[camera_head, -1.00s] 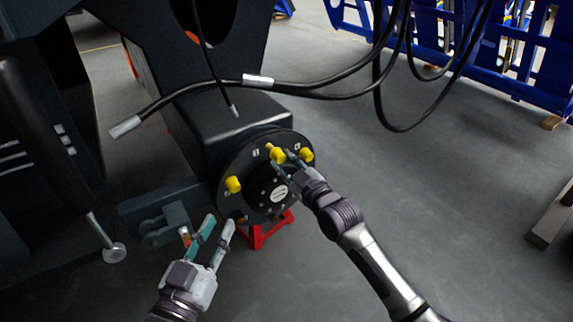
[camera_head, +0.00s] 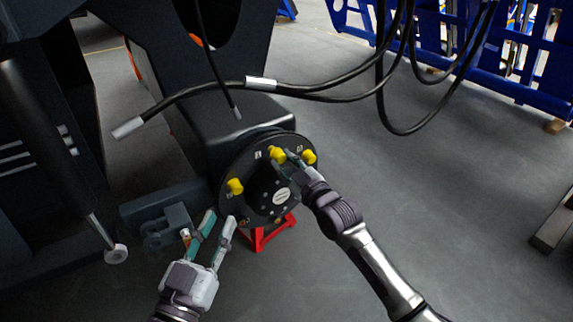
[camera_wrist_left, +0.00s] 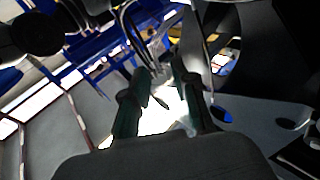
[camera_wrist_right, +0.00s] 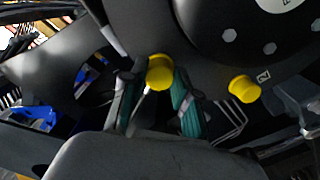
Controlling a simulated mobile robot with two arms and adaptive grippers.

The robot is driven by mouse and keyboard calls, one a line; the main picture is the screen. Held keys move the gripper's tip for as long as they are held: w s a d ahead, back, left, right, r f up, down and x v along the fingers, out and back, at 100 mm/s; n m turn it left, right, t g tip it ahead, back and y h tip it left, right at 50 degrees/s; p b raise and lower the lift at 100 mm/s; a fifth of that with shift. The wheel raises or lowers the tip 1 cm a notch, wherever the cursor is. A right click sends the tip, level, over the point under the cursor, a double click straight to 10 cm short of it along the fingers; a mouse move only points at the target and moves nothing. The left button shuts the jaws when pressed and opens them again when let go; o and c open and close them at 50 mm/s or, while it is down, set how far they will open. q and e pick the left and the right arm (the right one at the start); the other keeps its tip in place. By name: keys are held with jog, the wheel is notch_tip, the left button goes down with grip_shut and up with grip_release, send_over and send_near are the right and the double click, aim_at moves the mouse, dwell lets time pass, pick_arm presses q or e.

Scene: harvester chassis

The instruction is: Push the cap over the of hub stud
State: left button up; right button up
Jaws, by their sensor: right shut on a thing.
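The round black hub (camera_head: 262,213) faces me with a pale round label at its centre. My right gripper (camera_head: 283,158) is at the hub's upper edge, shut on a yellow cap (camera_head: 277,152). In the right wrist view this cap (camera_wrist_right: 160,72) sits between the two fingertips against the hub face; the stud under it is hidden. Other yellow caps sit on the hub at its left (camera_head: 235,186) and upper right (camera_head: 309,157). My left gripper (camera_head: 219,222) is open and empty, low in front of the hub's lower left; its fingers show apart in the left wrist view (camera_wrist_left: 168,90).
A red stand (camera_head: 268,233) is under the hub. Black hoses (camera_head: 330,98) hang above and behind it. A dark cylinder with a rod end (camera_head: 115,255) hangs at the left. Blue racks (camera_head: 450,45) stand at the back right.

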jog(key=shift+w+a+b, duration=0.35)
jog(key=shift+w+a, duration=0.05)
jog(key=shift+w, duration=0.2)
pick_arm(q)
jog(key=shift+s+d+r+t+h, duration=0.1)
jog(key=shift+s+r+t+h, duration=0.15)
jog(key=shift+r+t, duration=0.35)
jog(key=shift+s+d+r+t+h, duration=0.15)
jog(key=shift+r+t, duration=0.25)
jog(key=shift+r, duration=0.4)
jog(key=shift+s+a+r+t+h, duration=0.1)
jog(key=shift+s+r+t+h, duration=0.15)
jog(key=shift+r+t, duration=0.35)
pick_arm(e)
jog(key=shift+w+a, duration=0.3)
jog(key=shift+w, duration=0.05)
pick_arm(q)
jog(key=shift+r, duration=0.15)
pick_arm(e)
jog(key=o, duration=0.9)
jog(key=shift+o, duration=0.2)
jog(key=shift+d, duration=0.1)
